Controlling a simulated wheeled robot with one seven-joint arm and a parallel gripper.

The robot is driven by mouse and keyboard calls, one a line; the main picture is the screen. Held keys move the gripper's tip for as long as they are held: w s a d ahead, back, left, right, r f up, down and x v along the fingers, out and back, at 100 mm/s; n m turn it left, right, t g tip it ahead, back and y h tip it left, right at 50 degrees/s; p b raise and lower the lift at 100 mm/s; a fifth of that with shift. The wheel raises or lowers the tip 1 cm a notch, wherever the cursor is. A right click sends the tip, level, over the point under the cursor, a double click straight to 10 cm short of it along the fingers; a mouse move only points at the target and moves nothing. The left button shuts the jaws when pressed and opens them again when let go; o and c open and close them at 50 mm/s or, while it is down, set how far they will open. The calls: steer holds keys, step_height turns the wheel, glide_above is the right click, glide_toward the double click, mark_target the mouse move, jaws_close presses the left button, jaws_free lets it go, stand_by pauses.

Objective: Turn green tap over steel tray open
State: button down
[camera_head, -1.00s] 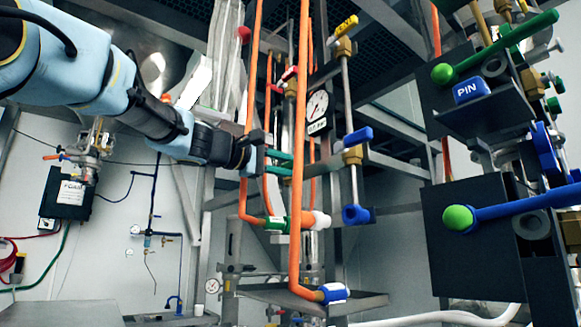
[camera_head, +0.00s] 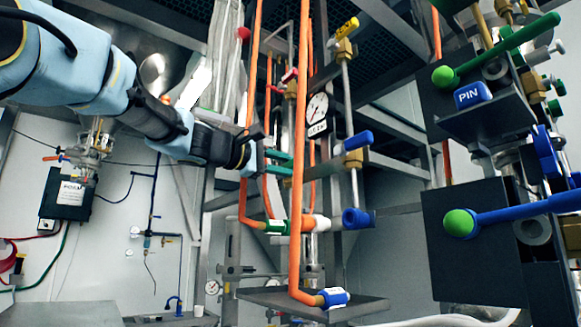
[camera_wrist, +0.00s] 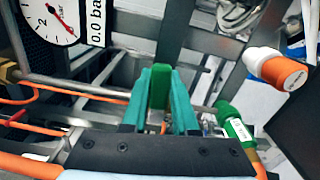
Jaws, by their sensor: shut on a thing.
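My gripper (camera_head: 284,163) has teal fingers and reaches in from the left among the orange pipes. In the wrist view, its fingers (camera_wrist: 166,100) are closed around the sides of a green tap handle (camera_wrist: 160,84). The handle stands between them, and its far end shows past the pad edges. In the head view the handle is hidden by the fingers and a pipe. The steel tray (camera_head: 365,304) is a flat grey shelf well below the gripper.
An orange pipe (camera_head: 298,200) runs upright close to my fingertips. A pressure gauge (camera_head: 317,107) and a blue-handled valve (camera_head: 357,139) are to the right. Below are a green-collared pipe end (camera_head: 277,226) and a blue-collared one (camera_head: 334,297). Long levers (camera_head: 515,209) stand far right.

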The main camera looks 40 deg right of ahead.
steer(key=r+n+p, duration=0.1)
steer(key=n+p, duration=0.1)
steer(key=n, duration=0.1)
steer(key=w+r+n+p, duration=0.1)
steer(key=n, duration=0.1)
steer(key=shift+r, duration=0.35)
steer(key=n+p, duration=0.1)
steer(key=n, duration=0.1)
steer(key=w+r+n+p, duration=0.1)
steer(key=n+p, duration=0.1)
steer(key=shift+w+r, duration=0.1)
steer(key=n+p, duration=0.1)
steer(key=w+n+p, duration=0.1)
steer(key=n, duration=0.1)
steer(key=shift+w+d+r+n+p, duration=0.1)
steer(key=shift+w+r+n+p, duration=0.1)
steer(key=shift+r+n+p, duration=0.15)
steer(key=n+p, duration=0.1)
steer(key=w+n+p, duration=0.1)
steer(key=n, duration=0.1)
steer(key=shift+w+r, duration=0.1)
steer(key=shift+w, duration=0.15)
steer(key=shift+w+n+p, duration=0.15)
steer(key=shift+n+p, duration=0.3)
steer(key=shift+p, duration=0.05)
steer(key=c, duration=0.7)
jaws_free()
